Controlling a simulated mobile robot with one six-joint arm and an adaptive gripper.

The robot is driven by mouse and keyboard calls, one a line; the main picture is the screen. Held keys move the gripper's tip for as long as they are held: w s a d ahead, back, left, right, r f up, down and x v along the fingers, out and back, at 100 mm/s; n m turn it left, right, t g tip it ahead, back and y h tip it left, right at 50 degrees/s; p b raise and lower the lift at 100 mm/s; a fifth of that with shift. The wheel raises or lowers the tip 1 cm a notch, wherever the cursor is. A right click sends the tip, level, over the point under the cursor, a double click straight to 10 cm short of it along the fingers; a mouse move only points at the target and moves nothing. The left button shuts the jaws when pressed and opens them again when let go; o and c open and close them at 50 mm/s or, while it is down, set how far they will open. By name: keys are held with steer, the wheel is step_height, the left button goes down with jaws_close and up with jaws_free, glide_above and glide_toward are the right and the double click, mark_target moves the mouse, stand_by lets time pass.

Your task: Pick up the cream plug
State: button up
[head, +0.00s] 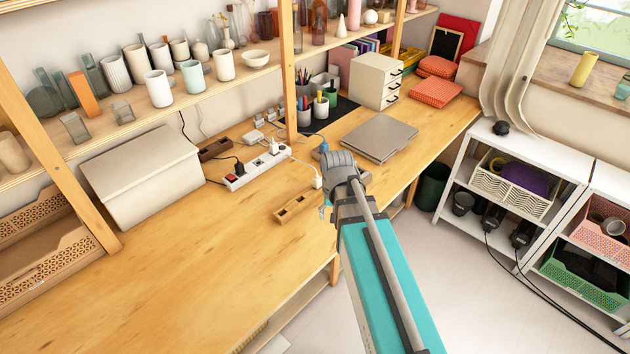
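A small cream plug (317,182) is on the wooden desk (200,265), just left of my arm's wrist. A thin light cable rises from it. Another pale plug (273,147) is at the white power strip (258,166), farther left. My gripper (326,207) is mostly hidden by my own wrist and forearm, close to the right of the cream plug. I cannot see its fingertips clearly, or whether it touches anything.
A small wooden tray (296,206) lies just left of my wrist. A blue plug (323,147) is behind it. A grey laptop-like slab (379,137) lies behind right. A large beige box (142,178) stands left. The desk's front left is clear.

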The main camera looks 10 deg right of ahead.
mark_target(317, 178)
steer(key=w+r+m+p, duration=0.3)
steer(key=w+m, duration=0.1)
steer(key=w, duration=0.7)
steer(key=w+r+m+p, duration=0.3)
steer(key=w+m, duration=0.1)
steer(key=w, duration=0.8)
steer(key=shift+a+r+m, duration=0.15)
steer(key=shift+r+m, duration=0.15)
steer(key=shift+r, duration=0.1)
steer(key=shift+w, duration=0.1)
step_height(317, 178, down, 9)
steer(key=b, duration=0.8)
steer(key=shift+r+b, duration=0.15)
steer(key=shift+b, duration=0.15)
steer(key=shift+f+b, duration=2.6)
jaws_close()
steer(key=shift+r, duration=0.25)
